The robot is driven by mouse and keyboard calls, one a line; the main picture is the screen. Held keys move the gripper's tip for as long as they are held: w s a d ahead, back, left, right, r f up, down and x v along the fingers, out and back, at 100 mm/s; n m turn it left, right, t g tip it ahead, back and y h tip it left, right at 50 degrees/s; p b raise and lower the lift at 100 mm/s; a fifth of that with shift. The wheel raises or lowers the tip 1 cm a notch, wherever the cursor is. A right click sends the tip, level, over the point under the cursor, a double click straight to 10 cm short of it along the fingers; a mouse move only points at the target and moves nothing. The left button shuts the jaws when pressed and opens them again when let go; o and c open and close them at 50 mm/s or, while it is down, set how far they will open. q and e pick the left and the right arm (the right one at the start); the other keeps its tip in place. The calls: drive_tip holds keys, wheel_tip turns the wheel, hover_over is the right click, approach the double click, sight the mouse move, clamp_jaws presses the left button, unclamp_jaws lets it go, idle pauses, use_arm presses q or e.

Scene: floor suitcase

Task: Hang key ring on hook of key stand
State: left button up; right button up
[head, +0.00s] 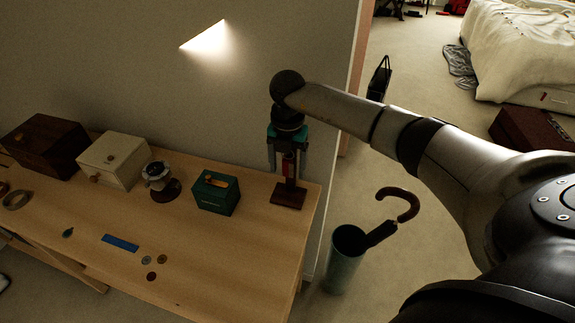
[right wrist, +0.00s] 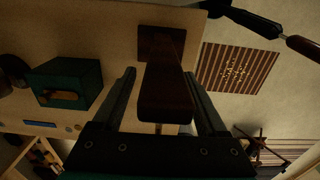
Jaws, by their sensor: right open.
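The key stand (head: 288,196) is dark wood with a flat base and stands upright near the right end of the wooden table. My right gripper (head: 288,172) points down over it, with its fingers on either side of the upright. In the right wrist view, the stand's dark top (right wrist: 165,95) lies between the two open fingers (right wrist: 162,100), with gaps beside it. Something reddish shows between the fingers in the head view. The hook is hidden, and I cannot make out the key ring for sure. My left gripper is out of view.
On the table are a green box (head: 216,193), a cream box (head: 114,158), a dark wooden box (head: 46,146), a blue strip (head: 120,243) and several small discs. An umbrella bin (head: 345,260) stands on the floor beside the table. The table front is mostly clear.

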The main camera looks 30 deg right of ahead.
wheel_tip(320, 180, up, 15)
drive_tip(key=shift+r+p, duration=0.15)
drive_tip(key=shift+p, duration=0.45)
